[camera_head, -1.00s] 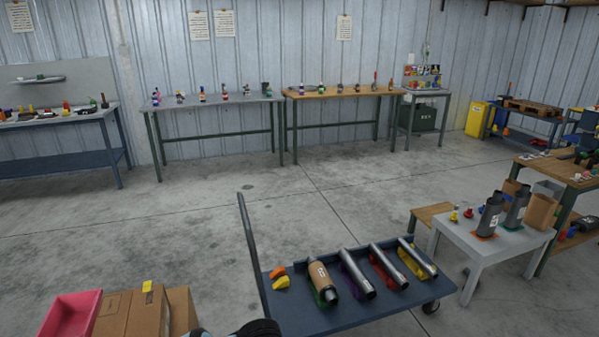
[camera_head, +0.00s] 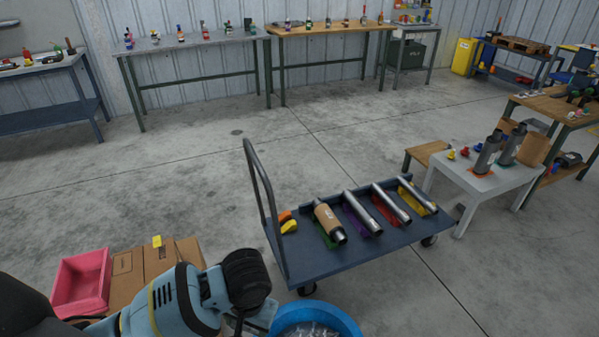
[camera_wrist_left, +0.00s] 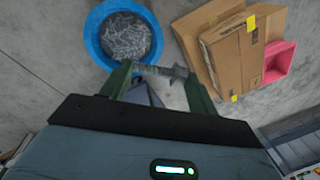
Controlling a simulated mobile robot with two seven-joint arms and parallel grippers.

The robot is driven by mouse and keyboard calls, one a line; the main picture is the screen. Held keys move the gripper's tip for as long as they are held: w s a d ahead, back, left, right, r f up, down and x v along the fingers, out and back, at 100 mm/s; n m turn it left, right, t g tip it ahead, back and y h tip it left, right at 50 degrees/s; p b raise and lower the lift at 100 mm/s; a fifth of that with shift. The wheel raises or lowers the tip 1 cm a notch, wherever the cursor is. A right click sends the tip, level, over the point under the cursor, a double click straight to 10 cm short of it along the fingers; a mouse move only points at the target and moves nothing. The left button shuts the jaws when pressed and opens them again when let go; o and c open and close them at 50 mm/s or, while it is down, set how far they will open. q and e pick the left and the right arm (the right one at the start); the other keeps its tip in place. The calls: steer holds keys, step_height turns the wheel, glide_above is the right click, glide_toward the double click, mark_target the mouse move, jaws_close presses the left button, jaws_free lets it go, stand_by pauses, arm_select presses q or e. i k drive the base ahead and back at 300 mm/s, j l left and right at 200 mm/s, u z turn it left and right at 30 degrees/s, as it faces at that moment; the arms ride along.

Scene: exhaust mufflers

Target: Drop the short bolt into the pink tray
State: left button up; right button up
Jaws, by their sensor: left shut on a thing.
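The pink tray (camera_head: 82,282) stands at the lower left in the head view, beside cardboard boxes. It also shows at the right of the left wrist view (camera_wrist_left: 280,62), partly hidden by a box. My left gripper (camera_wrist_left: 165,72) is shut on a grey metal bolt (camera_wrist_left: 160,71), held crosswise between the green fingers. The blue bucket (camera_head: 322,309) lies close by the gripper; in the left wrist view (camera_wrist_left: 98,50) it holds many grey bolts. The held bolt is apart from the tray. My right gripper is out of view.
Cardboard boxes (camera_head: 128,272) stand between the tray and my left arm. A blue cart (camera_head: 350,258) with several pipes and mufflers stands ahead, its upright handle (camera_head: 262,190) near the arm. Open concrete floor lies behind the boxes and cart.

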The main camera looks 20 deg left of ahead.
mark_target(84, 292)
steer(key=j+z, duration=0.1)
steer(key=j, duration=0.3)
steer(key=k+j, duration=0.15)
steer(key=j, duration=0.25)
steer(key=j+z, duration=0.15)
steer(key=j, duration=0.25)
steer(key=k+j+z, duration=0.1)
steer(key=j, duration=0.3)
steer(key=k+j+z, duration=0.15)
steer(key=j, duration=0.4)
steer(key=k+j+z, duration=0.1)
steer(key=k+j, duration=0.3)
steer(key=k+j+z, duration=0.15)
steer(key=k+j, duration=0.15)
steer(key=j, duration=0.25)
steer(key=k+j+z, duration=0.15)
steer(key=k+j, duration=0.15)
steer(key=j, duration=0.15)
steer(key=k+j+z, duration=0.1)
steer(key=j, duration=0.25)
steer(key=k+j+z, duration=0.1)
steer(key=j, duration=0.25)
steer(key=k+j+z, duration=0.1)
steer(key=j, duration=0.25)
steer(key=k+j+z, duration=0.15)
steer(key=j, duration=0.25)
